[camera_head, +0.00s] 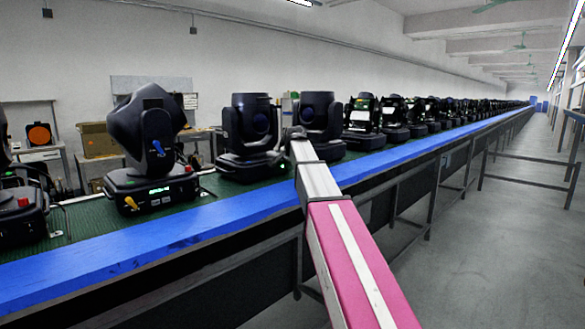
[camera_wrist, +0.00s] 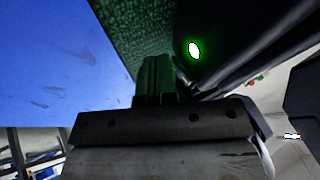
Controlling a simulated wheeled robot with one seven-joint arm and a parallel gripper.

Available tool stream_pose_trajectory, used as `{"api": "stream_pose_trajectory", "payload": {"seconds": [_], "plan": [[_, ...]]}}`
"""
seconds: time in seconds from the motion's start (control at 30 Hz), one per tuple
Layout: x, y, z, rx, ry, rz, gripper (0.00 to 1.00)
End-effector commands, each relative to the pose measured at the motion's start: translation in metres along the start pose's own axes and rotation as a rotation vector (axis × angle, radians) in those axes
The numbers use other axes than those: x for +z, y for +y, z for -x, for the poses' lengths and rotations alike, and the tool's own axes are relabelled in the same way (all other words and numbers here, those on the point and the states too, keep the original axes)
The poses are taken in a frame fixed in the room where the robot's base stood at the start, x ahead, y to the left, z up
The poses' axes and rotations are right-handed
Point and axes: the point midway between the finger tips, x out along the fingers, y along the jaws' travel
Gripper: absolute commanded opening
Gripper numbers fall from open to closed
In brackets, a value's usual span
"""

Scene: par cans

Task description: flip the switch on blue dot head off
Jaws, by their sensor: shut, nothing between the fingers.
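The head with a blue mark (camera_head: 157,148) on its yoke is a large black moving head. It stands upright on the green belt at the left of the head view. Its base has a lit green display (camera_head: 158,190), a small red part (camera_head: 188,168) and a yellow part (camera_head: 131,203). I cannot tell which part is the switch. My gripper (camera_wrist: 157,72) is shut and empty in the wrist view, over the green belt (camera_wrist: 125,35). A dark body with a glowing green-white light (camera_wrist: 194,50) is just beyond its fingertips; I cannot tell which head it is. In the head view I cannot make out the fingers.
A blue rail (camera_head: 130,232) runs along the belt's front edge. Another head with a red part (camera_head: 23,202) stands at the far left. More black heads (camera_head: 250,135) line the belt into the distance. The grey aisle floor (camera_head: 500,240) is clear at the right.

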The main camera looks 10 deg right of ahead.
Motion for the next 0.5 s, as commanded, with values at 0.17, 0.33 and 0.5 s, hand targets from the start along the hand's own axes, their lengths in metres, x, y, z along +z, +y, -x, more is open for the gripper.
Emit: {"api": "stream_pose_trajectory", "payload": {"seconds": [0.17,0.33,0.5], "plan": [[0.0009,0.0,-0.0013,-0.018,0.003,-0.007,0.0],[0.0011,-0.0033,-0.0041,-0.061,0.011,-0.023,0.0],[0.0007,-0.0036,-0.0037,-0.06,0.012,-0.023,0.0]]}}
